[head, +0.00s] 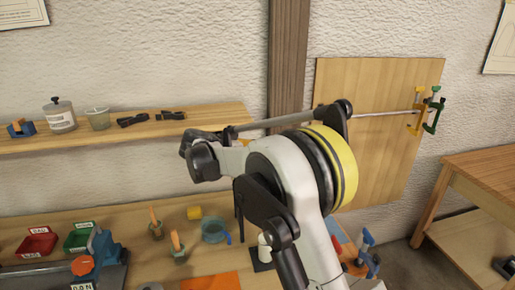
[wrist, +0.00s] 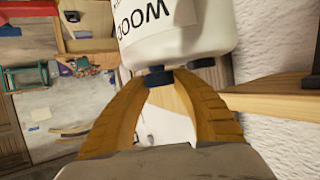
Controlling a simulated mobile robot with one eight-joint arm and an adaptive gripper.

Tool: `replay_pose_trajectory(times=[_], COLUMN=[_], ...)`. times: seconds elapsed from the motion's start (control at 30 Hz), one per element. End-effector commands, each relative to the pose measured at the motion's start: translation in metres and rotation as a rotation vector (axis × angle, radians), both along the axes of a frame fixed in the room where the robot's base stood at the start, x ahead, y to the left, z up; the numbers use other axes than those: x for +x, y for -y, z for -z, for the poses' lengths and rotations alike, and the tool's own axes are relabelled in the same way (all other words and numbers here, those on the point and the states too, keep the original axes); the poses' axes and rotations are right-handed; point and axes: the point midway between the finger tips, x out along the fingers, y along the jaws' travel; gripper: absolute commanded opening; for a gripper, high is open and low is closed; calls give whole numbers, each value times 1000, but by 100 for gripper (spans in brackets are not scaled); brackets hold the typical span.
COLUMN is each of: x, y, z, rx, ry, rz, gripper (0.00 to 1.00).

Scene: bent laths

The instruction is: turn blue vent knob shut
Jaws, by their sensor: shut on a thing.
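In the wrist view a white container (wrist: 180,38) with a label showing large dark letters fills the top middle. A small dark blue knob (wrist: 158,78) sits at its lower edge. My gripper (wrist: 162,80) has its two tan ribbed fingers shut on the blue knob, one fingertip on each side. A second small dark part shows to the right of it, at the container's edge. In the head view my arm crosses the middle, and I cannot make out the fingers or the blue knob there.
A wooden shelf (head: 100,138) on the wall holds a grey lidded pot (head: 60,116), a clear cup (head: 97,118) and black clips. The workbench below carries red (head: 36,242) and green (head: 80,238) bins and tools. A plywood panel (head: 385,80) with clamps stands at right.

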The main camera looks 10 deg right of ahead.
Motion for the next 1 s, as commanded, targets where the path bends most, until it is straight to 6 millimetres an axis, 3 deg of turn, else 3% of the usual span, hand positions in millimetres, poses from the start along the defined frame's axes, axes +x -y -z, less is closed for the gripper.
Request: replay_pose_trajectory(times=[0.3, 0.83, 0.87, 0.9, 0.93, 1.0], x=[-1, -2, -2, -2, -2, -1], y=[0, 0, 0, 0, 0, 0], z=[4, 4, 5, 4, 4, 3], rx=[6, 7, 7, 6, 6, 5], ry=[-5, -7, -7, -6, -6, -6], rz=[122, 146, 146, 146, 146, 145], gripper=[1, 1, 34, 46, 55, 55])
